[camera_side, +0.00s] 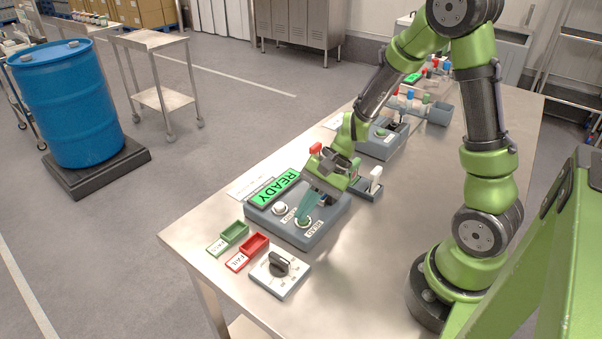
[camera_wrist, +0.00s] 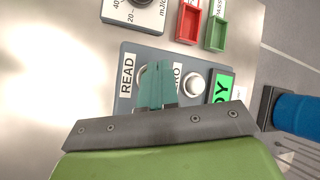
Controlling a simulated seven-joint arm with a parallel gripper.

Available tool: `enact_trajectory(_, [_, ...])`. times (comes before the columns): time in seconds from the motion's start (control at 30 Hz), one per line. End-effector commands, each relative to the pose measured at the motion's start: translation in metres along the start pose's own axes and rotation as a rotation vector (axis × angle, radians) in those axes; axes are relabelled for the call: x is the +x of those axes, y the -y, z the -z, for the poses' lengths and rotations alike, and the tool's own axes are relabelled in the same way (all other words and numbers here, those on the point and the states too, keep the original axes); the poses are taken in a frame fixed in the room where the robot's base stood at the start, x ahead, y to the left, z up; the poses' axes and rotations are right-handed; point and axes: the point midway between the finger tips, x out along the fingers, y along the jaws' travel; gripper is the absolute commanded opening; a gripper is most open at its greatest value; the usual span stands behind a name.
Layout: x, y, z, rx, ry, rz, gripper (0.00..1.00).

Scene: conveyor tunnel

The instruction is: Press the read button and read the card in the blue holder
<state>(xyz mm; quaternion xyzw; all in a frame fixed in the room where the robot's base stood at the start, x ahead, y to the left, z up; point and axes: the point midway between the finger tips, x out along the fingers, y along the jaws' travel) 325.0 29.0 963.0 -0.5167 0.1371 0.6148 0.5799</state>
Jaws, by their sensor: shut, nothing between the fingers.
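My gripper (camera_side: 305,220) is shut and empty. The box's display (camera_side: 274,188) is lit green and says READY. A white button (camera_side: 280,208), labelled ZERO, is beside it. I cannot make out a card or identify the blue holder.
A green PASS tray (camera_side: 234,232) and a red FAIL tray (camera_side: 262,241) are in front of the box, near a dial panel (camera_side: 280,274). More devices are farther back. The right part of the steel table (camera_side: 390,270) is clear.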

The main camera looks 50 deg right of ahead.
Motion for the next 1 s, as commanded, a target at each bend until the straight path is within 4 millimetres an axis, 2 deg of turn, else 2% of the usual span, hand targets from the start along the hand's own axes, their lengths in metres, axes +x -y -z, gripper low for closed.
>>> enact_trajectory(0.57, [0.002, -0.003, 0.003, 0.004, -0.005, -0.004, 0.0])
enact_trajectory(1.0, [-0.013, 0.006, -0.006, 0.002, -0.003, -0.002, 0.0])
